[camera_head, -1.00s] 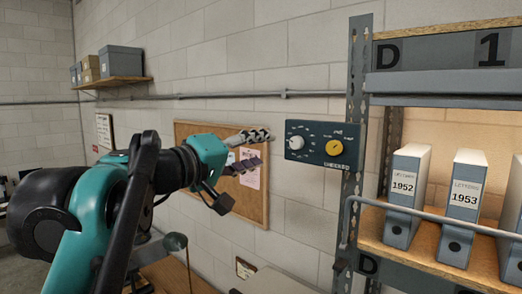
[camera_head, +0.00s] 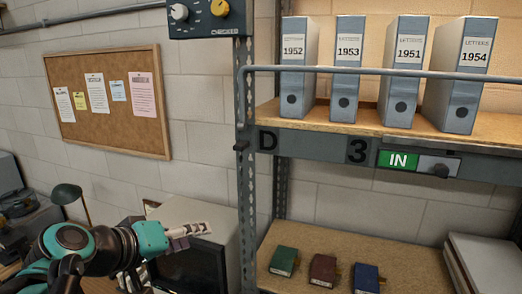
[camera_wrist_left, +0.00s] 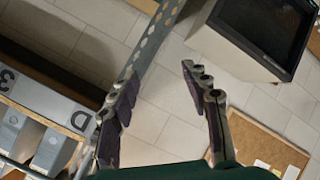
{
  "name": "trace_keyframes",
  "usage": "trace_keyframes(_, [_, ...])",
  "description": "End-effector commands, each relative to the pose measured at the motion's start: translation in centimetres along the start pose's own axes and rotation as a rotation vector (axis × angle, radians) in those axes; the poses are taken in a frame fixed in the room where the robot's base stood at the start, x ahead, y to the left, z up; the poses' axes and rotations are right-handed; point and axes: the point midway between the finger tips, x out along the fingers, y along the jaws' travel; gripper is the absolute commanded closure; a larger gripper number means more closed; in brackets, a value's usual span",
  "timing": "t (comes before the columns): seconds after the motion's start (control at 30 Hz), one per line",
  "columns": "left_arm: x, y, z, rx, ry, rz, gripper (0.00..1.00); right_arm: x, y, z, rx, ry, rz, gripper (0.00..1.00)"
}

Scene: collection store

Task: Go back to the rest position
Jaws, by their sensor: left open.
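My left gripper (camera_head: 188,230) shows at the lower left of the head view, in front of a grey boxy monitor and left of the shelf post. In the left wrist view its two fingers (camera_wrist_left: 165,95) are spread apart with nothing between them. The arm is teal and black and comes in from the lower left. My right gripper is in neither view.
A metal shelf rack (camera_head: 248,170) stands at the right, with several binders (camera_head: 345,75) behind a rail. Three small books (camera_head: 322,270) lie on the lower shelf. A monitor (camera_head: 215,262), a lamp (camera_head: 67,193) and a corkboard (camera_head: 108,140) are left of it.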

Motion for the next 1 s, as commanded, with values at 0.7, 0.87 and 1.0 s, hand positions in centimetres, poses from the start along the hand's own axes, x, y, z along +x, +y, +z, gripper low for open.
trace_keyframes(0.7, [15.3,-32.7,35.8,0.429,-0.249,-0.475,0.53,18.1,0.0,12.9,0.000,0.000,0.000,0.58])
trace_keyframes(0.87, [15.4,-33.9,36.7,0.451,-0.252,-0.500,0.53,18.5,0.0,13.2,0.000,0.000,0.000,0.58])
trace_keyframes(1.0, [15.4,-33.9,36.7,0.451,-0.252,-0.500,0.53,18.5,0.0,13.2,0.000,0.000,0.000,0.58])
